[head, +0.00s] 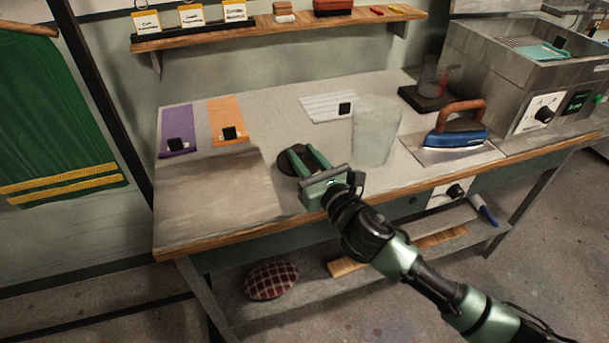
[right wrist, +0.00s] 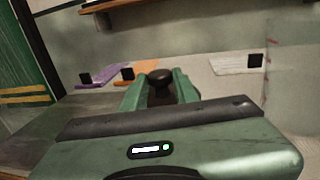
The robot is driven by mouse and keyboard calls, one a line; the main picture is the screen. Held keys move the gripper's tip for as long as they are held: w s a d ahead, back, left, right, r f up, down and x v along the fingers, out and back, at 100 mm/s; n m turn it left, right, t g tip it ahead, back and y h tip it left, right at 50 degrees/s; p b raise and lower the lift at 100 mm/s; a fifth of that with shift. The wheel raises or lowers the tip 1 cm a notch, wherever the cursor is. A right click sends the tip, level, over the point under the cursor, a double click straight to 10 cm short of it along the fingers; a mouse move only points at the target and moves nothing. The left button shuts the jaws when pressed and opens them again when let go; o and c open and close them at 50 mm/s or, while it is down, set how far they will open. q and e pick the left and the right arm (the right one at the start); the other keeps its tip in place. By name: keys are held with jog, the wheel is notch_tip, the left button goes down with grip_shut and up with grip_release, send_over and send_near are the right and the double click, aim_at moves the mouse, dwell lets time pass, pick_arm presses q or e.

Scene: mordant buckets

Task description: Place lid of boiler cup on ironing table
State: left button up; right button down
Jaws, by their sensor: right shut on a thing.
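My right gripper (head: 306,158) is over the middle of the ironing table (head: 262,104). It is shut on a dark round lid (head: 287,167), which shows partly behind the green fingers. In the right wrist view, the lid's dark knob (right wrist: 160,76) sits between the fingertips (right wrist: 160,90). I cannot tell whether the lid touches the table top or hangs just above it. A large translucent cup (head: 377,132) stands on the table right of the gripper, without a lid on it. My left gripper is not in view.
A blue iron (head: 457,139) rests on a plate at the right, beside a metal boiler unit (head: 515,65). Purple (head: 175,132) and orange (head: 226,118) cloths and a white striped cloth (head: 325,107) lie toward the back.

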jog(key=shift+f+b, duration=0.55)
jog(key=shift+f, duration=1.85)
jog(key=shift+f, duration=0.15)
jog(key=c, duration=1.1)
grip_release()
jog(key=b+v, duration=0.1)
jog(key=v, duration=1.1)
